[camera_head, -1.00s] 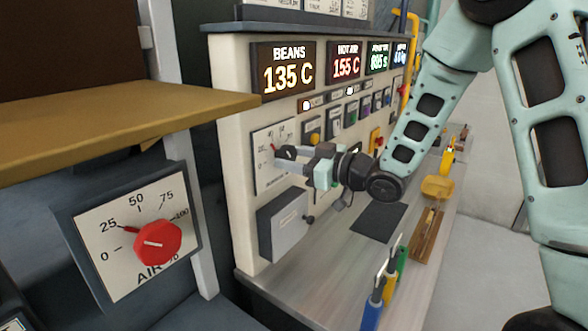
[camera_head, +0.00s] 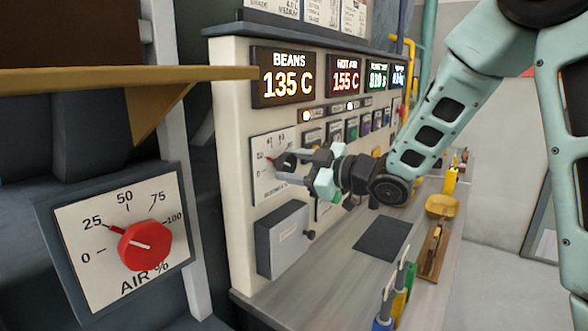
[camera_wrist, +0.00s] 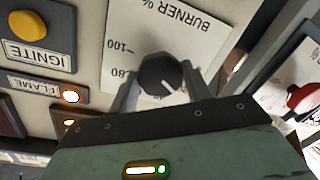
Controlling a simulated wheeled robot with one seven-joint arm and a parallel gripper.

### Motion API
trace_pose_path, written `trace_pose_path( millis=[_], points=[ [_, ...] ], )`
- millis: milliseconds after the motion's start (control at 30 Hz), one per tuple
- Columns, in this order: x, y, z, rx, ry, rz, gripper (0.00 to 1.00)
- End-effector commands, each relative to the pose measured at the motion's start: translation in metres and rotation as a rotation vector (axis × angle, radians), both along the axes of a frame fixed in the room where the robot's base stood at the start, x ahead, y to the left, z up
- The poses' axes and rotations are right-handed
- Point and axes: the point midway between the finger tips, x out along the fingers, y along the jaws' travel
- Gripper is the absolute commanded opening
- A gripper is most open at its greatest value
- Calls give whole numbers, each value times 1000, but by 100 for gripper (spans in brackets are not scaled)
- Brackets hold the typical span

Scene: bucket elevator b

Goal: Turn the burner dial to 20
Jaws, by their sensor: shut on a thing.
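The burner dial is a black round knob (camera_wrist: 160,74) with a white line on its face, on a white scale plate marked BURNER % (camera_wrist: 208,40). The plate (camera_head: 260,188) also shows on the cream panel in the head view, with a small red pointer (camera_head: 269,158) toward the left of the scale. My gripper (camera_wrist: 158,88) is shut on the knob, one finger on each side. In the wrist view the plate appears upside down, with 100 and 80 readable. The fingers and knob hide part of the scale, so I cannot read the exact setting.
A red AIR % dial (camera_head: 145,246) stands at the front left, below a tan ledge (camera_head: 110,85). A grey box (camera_head: 282,240) sits below the burner plate. Displays read BEANS 135 C (camera_head: 284,76) and HOT AIR 155 C (camera_head: 345,76).

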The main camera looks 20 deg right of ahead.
Motion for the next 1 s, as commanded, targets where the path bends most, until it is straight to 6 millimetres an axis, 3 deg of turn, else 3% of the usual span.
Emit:
trace_pose_path(
  millis=[200, 233, 300, 700, 1000],
  points=[
    [-1, 1, -2, -1, 5, 3, 25],
    [-1, 1, -2, 0, 5, 3, 51],
    [-1, 1, -2, 0, 5, 2, 69],
    [-5, -5, 0, 1, 1, -1, 69],
    [-52, -40, 2, 0, 1, -4, 69]
  ],
)
